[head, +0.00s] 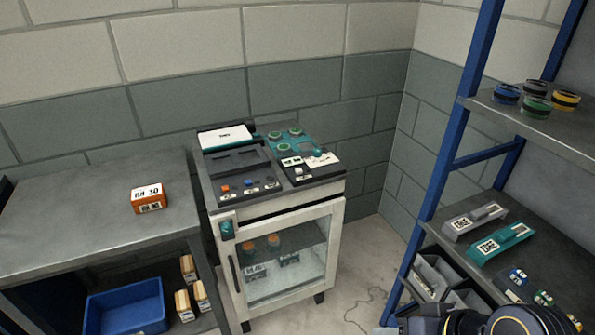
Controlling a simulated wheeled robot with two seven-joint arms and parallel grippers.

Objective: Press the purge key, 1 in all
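A white-framed cabinet machine (335,230) with a glass door stands against the wall. Its dark top panel carries an orange key (225,188), a blue key (249,183) and a dark key (270,181) along the left front edge. Another small key with a white label (299,173) sits on the right part of the panel. The labels are too small to read, so I cannot tell which is the purge key. No gripper touches the panel. Part of my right arm shows at the bottom right, but I see no fingertips. My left gripper is out of view.
A grey bench (80,225) on the left holds an orange labelled box (149,199). A blue bin (126,309) sits below it. A blue-framed shelf (452,165) on the right holds round tins and a teal tool (502,243). Floor shows between machine and shelf.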

